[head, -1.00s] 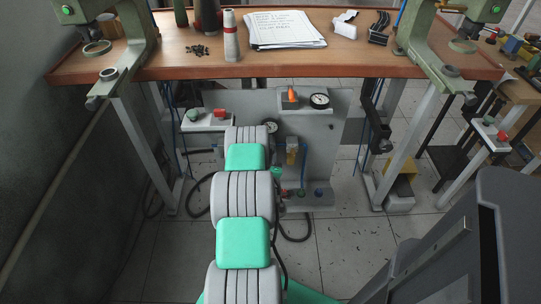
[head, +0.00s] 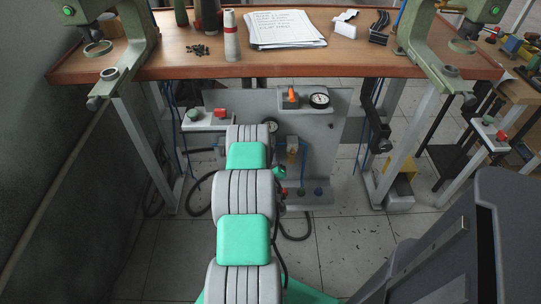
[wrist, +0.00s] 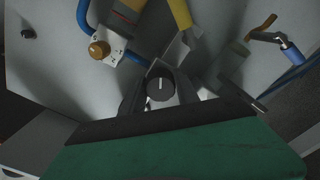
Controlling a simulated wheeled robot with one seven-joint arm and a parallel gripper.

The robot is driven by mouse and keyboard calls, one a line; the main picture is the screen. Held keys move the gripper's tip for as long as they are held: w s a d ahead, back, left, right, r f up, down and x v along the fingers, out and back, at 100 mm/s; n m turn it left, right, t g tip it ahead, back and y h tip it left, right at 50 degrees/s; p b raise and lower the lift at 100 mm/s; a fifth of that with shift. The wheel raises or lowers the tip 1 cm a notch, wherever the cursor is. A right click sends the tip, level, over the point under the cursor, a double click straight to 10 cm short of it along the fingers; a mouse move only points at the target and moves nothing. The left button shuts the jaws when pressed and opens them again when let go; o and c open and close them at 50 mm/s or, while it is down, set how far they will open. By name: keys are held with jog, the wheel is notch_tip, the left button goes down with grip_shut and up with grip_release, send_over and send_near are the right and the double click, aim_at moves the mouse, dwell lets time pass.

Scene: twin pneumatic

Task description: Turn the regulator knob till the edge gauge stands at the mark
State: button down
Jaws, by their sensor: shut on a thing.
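The regulator knob (wrist: 160,85), dark and round with a white line on its face, shows in the middle of the wrist view. The line stands nearly upright in that picture. My gripper (wrist: 160,96) is shut on the knob; its green and black body fills the lower part of the view. In the head view my arm hides the knob and most of the gripper. The gauge on the panel's top edge (head: 320,100) has a white dial and black rim. A second gauge (head: 271,126) is on the panel's face. Needles and marks are too small to read.
The grey panel (head: 325,145) stands under the wooden bench (head: 300,65). An orange lever (head: 291,94) is beside the edge gauge. The wrist view shows a brass knob (wrist: 99,49), a yellow part (wrist: 180,14) and a blue-ended handle (wrist: 292,55) near the gripper. Bench legs flank the panel.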

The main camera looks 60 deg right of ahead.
jog(key=c, duration=0.9)
grip_release()
jog(key=v, duration=0.7)
jog(key=shift+s+a, duration=0.15)
jog(key=shift+a, duration=0.2)
